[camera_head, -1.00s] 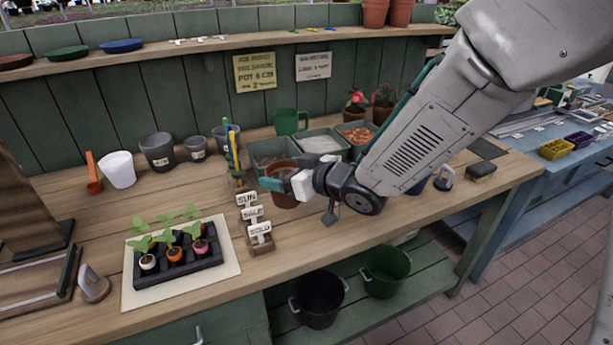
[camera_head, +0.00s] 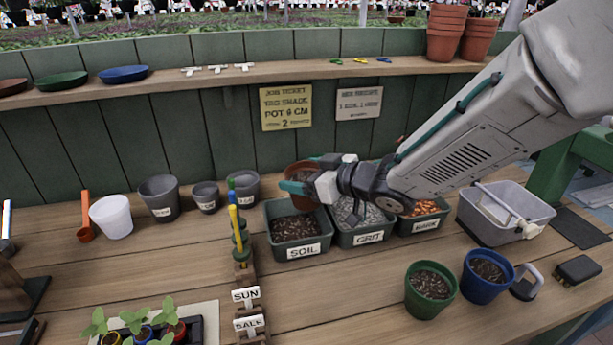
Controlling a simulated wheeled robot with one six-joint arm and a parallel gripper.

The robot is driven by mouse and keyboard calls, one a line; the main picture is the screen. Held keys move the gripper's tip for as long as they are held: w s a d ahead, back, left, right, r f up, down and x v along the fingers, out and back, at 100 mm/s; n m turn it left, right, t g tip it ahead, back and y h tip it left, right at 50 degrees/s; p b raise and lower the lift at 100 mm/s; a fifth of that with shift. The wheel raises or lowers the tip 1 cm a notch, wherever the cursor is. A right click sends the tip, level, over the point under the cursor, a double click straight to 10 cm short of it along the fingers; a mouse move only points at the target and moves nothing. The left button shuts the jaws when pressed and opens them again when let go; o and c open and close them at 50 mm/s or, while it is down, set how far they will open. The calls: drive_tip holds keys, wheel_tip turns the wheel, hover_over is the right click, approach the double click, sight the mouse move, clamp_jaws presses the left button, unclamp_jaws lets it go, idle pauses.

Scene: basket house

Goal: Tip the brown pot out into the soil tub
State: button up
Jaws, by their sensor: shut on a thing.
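My gripper (camera_head: 297,186) is shut on the brown pot (camera_head: 301,171), with a teal fingertip across its side. The pot is held above the back right part of the soil tub (camera_head: 298,252), near its edge with the grit tub. The pot looks roughly upright, and its contents cannot be made out. The soil tub is a grey-green box with a SOIL label, and dark soil (camera_head: 296,230) shows inside it. The gripper and pot hide the tub's back right corner.
The grit tub (camera_head: 368,238) and bark tub (camera_head: 425,225) stand to the right of the soil tub. A stand with SUN and SALE signs (camera_head: 246,294) is in front left. Green (camera_head: 431,297) and blue (camera_head: 483,289) pots stand at right. Grey pots (camera_head: 160,198) stand at left.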

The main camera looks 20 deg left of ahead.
drive_tip(key=shift+s+a+f+n, duration=0.1)
drive_tip(key=shift+s+a+n, duration=0.4)
drive_tip(key=shift+a, duration=0.25)
drive_tip(key=shift+a+n+t, duration=0.2)
drive_tip(key=shift+n+t, duration=0.1)
drive_tip(key=shift+n, duration=0.1)
drive_tip(key=shift+n+t, duration=0.4)
drive_tip(key=shift+n, duration=0.4)
drive_tip(key=shift+f+n, duration=0.15)
drive_tip(key=shift+n, duration=0.25)
wheel_tip(320, 180, down, 4)
drive_tip(key=n+t, duration=0.1)
drive_tip(key=n, duration=0.1)
drive_tip(key=n+t+y, duration=0.1)
drive_tip(key=n, duration=0.2)
drive_tip(key=shift+r, duration=0.2)
drive_tip(key=n+y, duration=0.1)
drive_tip(key=n, duration=0.3)
drive_tip(key=shift+w+t, duration=0.1)
drive_tip(key=shift+t, duration=0.3)
drive_tip(key=n, duration=0.2)
drive_tip(key=n+y, duration=0.1)
drive_tip(key=shift+r+n+y, duration=0.2)
drive_tip(key=shift+n+y, duration=0.1)
drive_tip(key=shift+n, duration=0.1)
drive_tip(key=shift+c, duration=0.2)
